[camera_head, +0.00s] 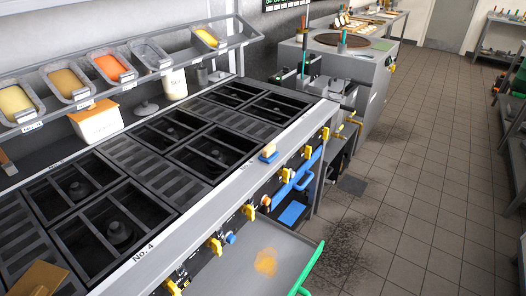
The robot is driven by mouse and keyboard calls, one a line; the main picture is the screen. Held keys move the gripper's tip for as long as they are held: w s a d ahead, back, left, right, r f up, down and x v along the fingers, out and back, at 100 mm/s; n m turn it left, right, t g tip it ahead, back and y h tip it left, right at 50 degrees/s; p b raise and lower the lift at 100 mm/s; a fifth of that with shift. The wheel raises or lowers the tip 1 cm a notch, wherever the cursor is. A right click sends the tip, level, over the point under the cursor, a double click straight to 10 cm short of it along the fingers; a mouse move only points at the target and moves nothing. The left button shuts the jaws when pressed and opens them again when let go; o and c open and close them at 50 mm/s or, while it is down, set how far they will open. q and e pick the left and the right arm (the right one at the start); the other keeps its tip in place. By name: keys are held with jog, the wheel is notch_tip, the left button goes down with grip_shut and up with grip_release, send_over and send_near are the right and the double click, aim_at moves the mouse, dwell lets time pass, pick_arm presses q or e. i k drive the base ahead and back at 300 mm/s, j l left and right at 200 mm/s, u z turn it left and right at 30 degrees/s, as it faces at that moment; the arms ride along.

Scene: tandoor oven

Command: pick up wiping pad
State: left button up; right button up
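Neither of my grippers can be made out in this view.
The stove (150,160) has several black burner grates. A shelf behind holds several food pans (112,68). Below the ledge are yellow knobs (249,211), a blue handle (297,182) and a pulled-out tray (235,265) with an orange stain. Tiled floor (420,190) is open at right.

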aim_at(268, 153)
jog(key=i+l+u, duration=0.25)
jog(key=l+u, duration=0.2)
jog(key=i+l+u, duration=0.15)
jog(key=l+u, duration=0.35)
jog(key=l, duration=0.2)
jog(key=l+u, duration=0.45)
jog(key=l, duration=0.15)
jog(key=l+u, duration=0.5)
jog(key=l, duration=0.2)
